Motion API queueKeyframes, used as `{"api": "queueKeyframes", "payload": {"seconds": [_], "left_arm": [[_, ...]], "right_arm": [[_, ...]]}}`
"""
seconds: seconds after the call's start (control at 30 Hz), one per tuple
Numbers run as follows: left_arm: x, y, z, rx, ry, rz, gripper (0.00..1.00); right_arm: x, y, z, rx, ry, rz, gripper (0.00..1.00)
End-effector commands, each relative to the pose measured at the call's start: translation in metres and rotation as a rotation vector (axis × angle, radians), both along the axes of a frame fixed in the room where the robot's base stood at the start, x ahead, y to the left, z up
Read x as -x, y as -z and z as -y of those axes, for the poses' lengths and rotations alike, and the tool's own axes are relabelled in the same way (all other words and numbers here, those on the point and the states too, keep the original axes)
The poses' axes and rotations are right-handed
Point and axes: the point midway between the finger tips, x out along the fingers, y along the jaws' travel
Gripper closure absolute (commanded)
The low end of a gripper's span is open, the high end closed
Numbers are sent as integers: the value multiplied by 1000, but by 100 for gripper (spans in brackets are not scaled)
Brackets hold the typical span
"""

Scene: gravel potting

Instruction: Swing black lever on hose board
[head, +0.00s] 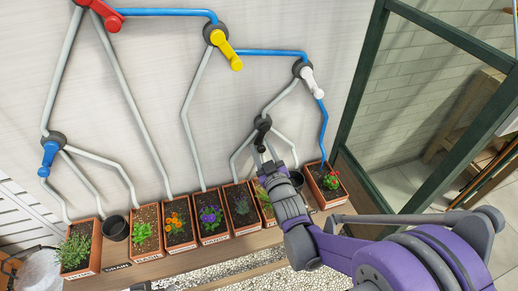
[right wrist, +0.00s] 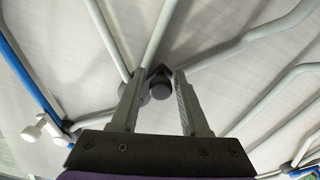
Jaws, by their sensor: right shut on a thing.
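The black lever (head: 262,133) is on the hose board (head: 150,70), right of the middle in the head view, where grey hoses branch. My right gripper (head: 266,166) reaches up to it from below and covers part of it. In the right wrist view the lever's dark rounded end (right wrist: 161,89) sits between the two fingertips of my right gripper (right wrist: 157,85). The fingers stand apart by the lever's width and are shut on it. My left gripper is not seen.
Red (head: 108,16), yellow (head: 226,50), white (head: 308,80) and blue (head: 50,155) levers are on the same board. Planted pots (head: 146,240) stand in a row on a wooden ledge below. A dark green frame (head: 362,90) is at the right.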

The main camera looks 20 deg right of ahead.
Motion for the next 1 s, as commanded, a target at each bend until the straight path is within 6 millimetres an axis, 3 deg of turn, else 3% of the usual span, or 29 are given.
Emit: {"api": "queueKeyframes", "payload": {"seconds": [1.0], "left_arm": [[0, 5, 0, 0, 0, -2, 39]], "right_arm": [[-2, -6, 40, 916, -5, 37, 100]]}}
